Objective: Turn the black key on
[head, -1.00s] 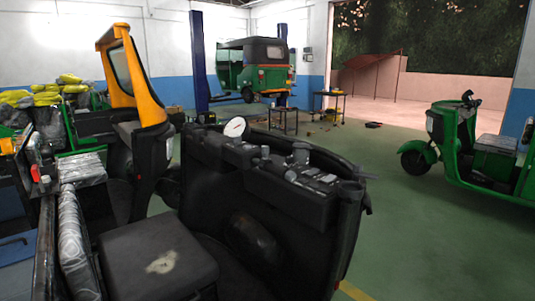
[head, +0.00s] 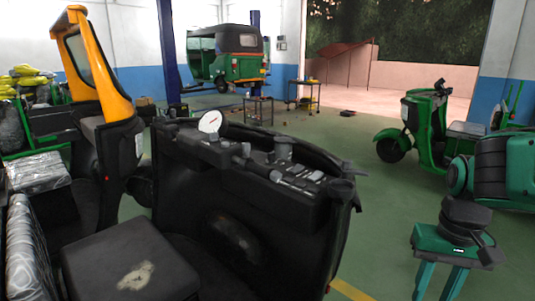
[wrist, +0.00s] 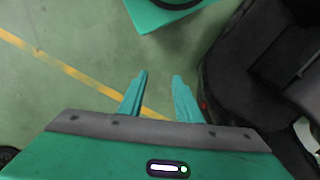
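The black dashboard (head: 262,163) of the rickshaw is in the middle of the head view, with a white round gauge (head: 210,122), small knobs and a row of switches along its top. I cannot pick out the black key among these small dark parts. My gripper (head: 438,284) is at the lower right of the head view, pointing down, apart from the dashboard and to its right. In the wrist view my gripper (wrist: 159,84) has its two teal fingers apart with nothing between them. The wrist view does not show the key.
A black seat (head: 130,265) is at lower left, and an orange windscreen frame (head: 112,85) stands behind it. A green three-wheeler (head: 432,125) stands at right; another (head: 226,58) is at the back. Green floor (head: 375,220) is open right of the dashboard.

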